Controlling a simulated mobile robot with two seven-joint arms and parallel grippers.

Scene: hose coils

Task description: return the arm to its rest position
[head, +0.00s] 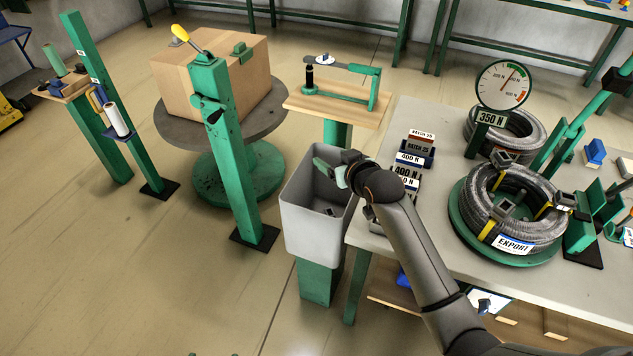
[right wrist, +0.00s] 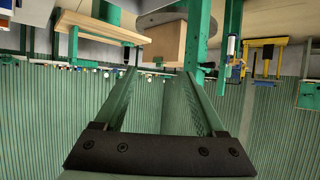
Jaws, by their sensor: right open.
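My right gripper (head: 330,172) is over the grey bin (head: 312,228) beside the table's left edge in the head view. In the right wrist view, the gripper's two green fingers (right wrist: 160,82) stand apart with nothing between them. My right arm reaches in from the lower right, across the table's left part. Its forearm hides part of the table and some label cards. My left gripper is not in view.
The grey table (head: 385,130) holds a hose coil marked EXPORT (head: 515,212), a second coil (head: 510,135), a 350 N gauge (head: 503,85) and label cards (head: 416,155). A cardboard box (head: 215,75) on a round stand and green posts (head: 225,150) are left. Floor is clear front left.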

